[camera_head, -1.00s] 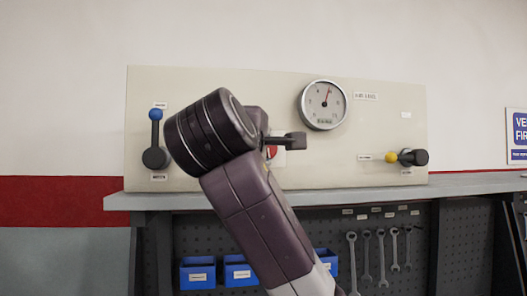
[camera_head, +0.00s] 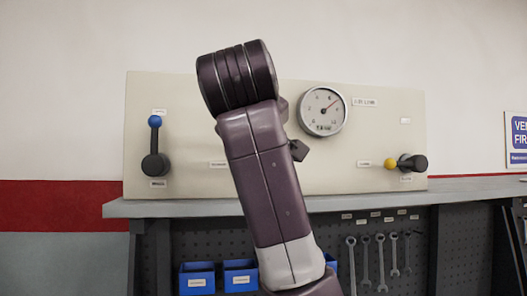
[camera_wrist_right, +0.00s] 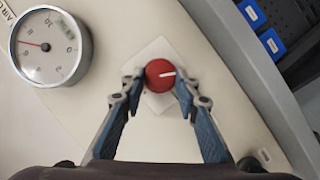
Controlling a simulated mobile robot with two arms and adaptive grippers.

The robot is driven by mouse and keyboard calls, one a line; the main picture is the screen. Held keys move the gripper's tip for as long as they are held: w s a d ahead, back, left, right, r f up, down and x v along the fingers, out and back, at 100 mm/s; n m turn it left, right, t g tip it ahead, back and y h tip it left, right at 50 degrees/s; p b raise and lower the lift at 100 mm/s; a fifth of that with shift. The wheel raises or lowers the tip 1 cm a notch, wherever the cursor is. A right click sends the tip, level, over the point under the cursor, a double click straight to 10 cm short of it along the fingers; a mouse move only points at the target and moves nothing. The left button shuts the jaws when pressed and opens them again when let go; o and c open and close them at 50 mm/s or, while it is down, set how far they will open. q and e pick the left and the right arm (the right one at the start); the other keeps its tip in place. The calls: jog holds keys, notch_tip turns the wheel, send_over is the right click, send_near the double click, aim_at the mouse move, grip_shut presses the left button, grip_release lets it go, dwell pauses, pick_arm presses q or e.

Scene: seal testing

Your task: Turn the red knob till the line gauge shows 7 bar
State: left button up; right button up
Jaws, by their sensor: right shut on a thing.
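The red knob (camera_wrist_right: 160,74) sits on a pale square plate in the right wrist view, its white mark pointing right. My right gripper (camera_wrist_right: 158,83) is shut on it, one finger at each side. In the head view, my right arm covers the knob, and only a dark bit of the gripper (camera_head: 298,151) shows. The round line gauge (camera_head: 323,111) is on the panel, its red needle pointing to the upper right. My left gripper is out of view.
The beige panel (camera_head: 190,110) stands on a grey bench top (camera_head: 440,187). A blue-tipped lever (camera_head: 155,145) is at its left and a yellow-tipped lever (camera_head: 405,162) at its right. Blue bins (camera_head: 197,279) and several spanners (camera_head: 366,258) hang below.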

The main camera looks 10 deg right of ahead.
jog(key=shift+f, duration=0.15)
jog(key=o, duration=1.2)
jog(key=shift+c, duration=0.2)
notch_tip(320, 180, up, 10)
jog(key=shift+d, duration=0.1)
jog(key=shift+c, duration=0.2)
